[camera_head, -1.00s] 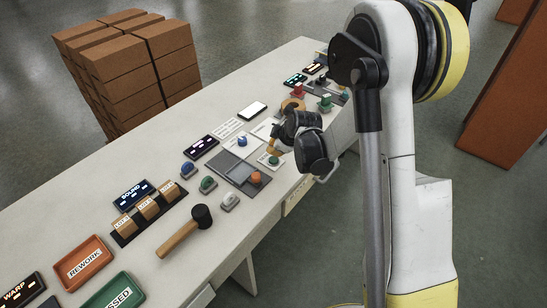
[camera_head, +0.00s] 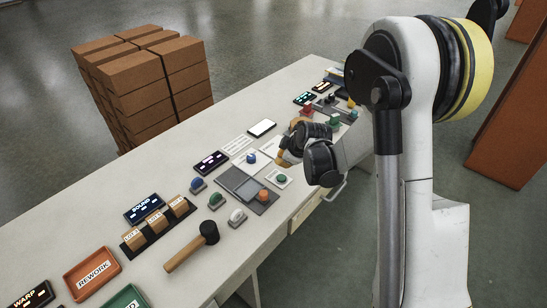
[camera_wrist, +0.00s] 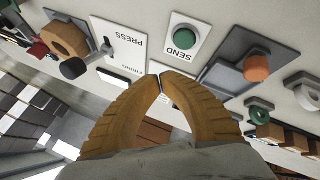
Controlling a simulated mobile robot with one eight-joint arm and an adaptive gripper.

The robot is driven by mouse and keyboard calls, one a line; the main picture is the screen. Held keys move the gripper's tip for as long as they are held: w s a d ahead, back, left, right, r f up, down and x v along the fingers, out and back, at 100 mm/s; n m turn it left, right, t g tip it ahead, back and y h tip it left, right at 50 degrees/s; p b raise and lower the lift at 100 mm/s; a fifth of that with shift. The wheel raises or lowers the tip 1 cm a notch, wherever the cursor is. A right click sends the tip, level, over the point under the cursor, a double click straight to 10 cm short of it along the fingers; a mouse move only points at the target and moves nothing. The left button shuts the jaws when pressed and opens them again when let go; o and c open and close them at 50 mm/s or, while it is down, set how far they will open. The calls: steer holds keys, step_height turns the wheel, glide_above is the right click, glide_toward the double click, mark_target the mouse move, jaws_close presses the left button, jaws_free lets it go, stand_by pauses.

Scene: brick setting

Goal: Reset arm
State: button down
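My gripper (camera_wrist: 162,80) shows large in the wrist view. Its two tan ribbed fingers meet at the tips with nothing visible between them. In the head view my gripper (camera_head: 284,160) is over the bench's right edge, partly hidden by my dark wrist. The green SEND button (camera_wrist: 184,38) sits on a white plate just beyond the fingertips in the wrist view. It also shows in the head view (camera_head: 282,178), near the gripper, and looks apart from it.
The long bench (camera_head: 235,120) carries a mallet (camera_head: 192,246), a REWORK tray (camera_head: 92,274), LOT blocks (camera_head: 157,222), an orange button (camera_head: 263,194) and several other buttons and displays. A brick stack (camera_head: 150,88) stands beyond the bench.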

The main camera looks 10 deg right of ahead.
steer(key=s+r+m, duration=0.5)
steer(key=s+r, duration=0.8)
steer(key=r, duration=0.2)
steer(key=s+r+m+h, duration=0.2)
steer(key=s+m, duration=0.5)
steer(key=s, duration=1.1)
steer(key=shift+r, duration=0.65)
